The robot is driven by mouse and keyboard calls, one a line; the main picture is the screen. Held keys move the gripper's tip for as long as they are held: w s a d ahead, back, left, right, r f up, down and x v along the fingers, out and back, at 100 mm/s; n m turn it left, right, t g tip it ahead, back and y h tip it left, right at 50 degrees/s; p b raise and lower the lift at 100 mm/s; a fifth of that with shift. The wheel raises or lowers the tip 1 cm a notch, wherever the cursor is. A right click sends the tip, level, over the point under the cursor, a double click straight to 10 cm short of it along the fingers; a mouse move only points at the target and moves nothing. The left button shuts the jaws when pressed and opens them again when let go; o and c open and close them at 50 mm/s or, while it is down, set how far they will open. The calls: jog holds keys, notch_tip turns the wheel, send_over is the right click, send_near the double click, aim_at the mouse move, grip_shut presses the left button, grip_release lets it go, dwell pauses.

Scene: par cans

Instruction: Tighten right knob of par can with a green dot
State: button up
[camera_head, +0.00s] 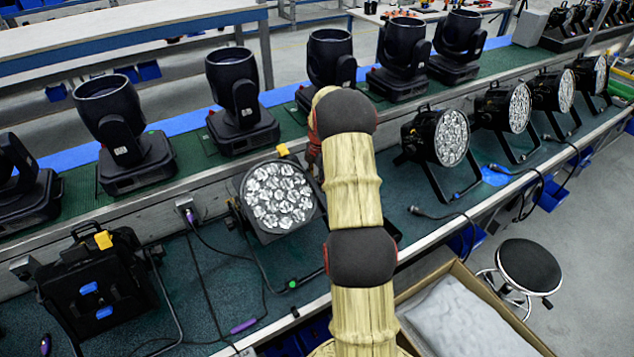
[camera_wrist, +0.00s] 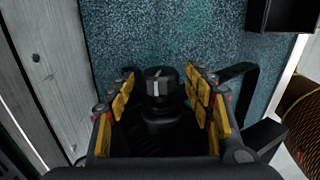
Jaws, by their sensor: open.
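A par can (camera_head: 278,198) with a round multi-lens face stands on the green bench, left of my arm. A small green spot (camera_head: 292,284) shows below it, near a cable; I cannot tell whether it is on the par can's bracket. In the wrist view a black knob (camera_wrist: 158,84) with a pale line on it stands between my fingers. My gripper (camera_wrist: 161,90) is open, with its yellow-padded fingers on either side of the knob and gaps visible. In the head view my arm hides the knob and most of the gripper.
A black bracket arm (camera_wrist: 240,95) lies right of the fingers, close by. Another par can (camera_head: 440,140) stands right of my arm. A black fixture lying on the bench (camera_head: 100,285) is at left. Loose cables (camera_head: 205,285) cross the bench. Moving-head lights (camera_head: 235,95) line the back.

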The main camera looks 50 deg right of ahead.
jog(key=shift+c, duration=0.3)
jog(key=c, duration=1.1)
jog(key=shift+r+g+p, duration=0.15)
jog(key=shift+g+p, duration=0.15)
jog(key=shift+p, duration=0.45)
jog(key=g+p, duration=0.1)
jog(key=p, duration=0.2)
jog(key=shift+w+g+y, duration=0.2)
jog(key=shift+g+y, duration=0.1)
jog(key=shift+g, duration=0.1)
jog(key=shift+w+g+p, duration=0.1)
jog(key=shift+g+p, duration=0.5)
jog(key=shift+w+d+f+g+y, duration=0.1)
jog(key=shift+f+g+y, duration=0.25)
jog(key=shift+g, duration=0.65)
jog(key=shift+g+y+b, duration=0.25)
jog(key=shift+g+b, duration=0.45)
jog(key=shift+b, duration=0.3)
jog(key=shift+w+r, duration=0.1)
jog(key=shift+r, duration=0.05)
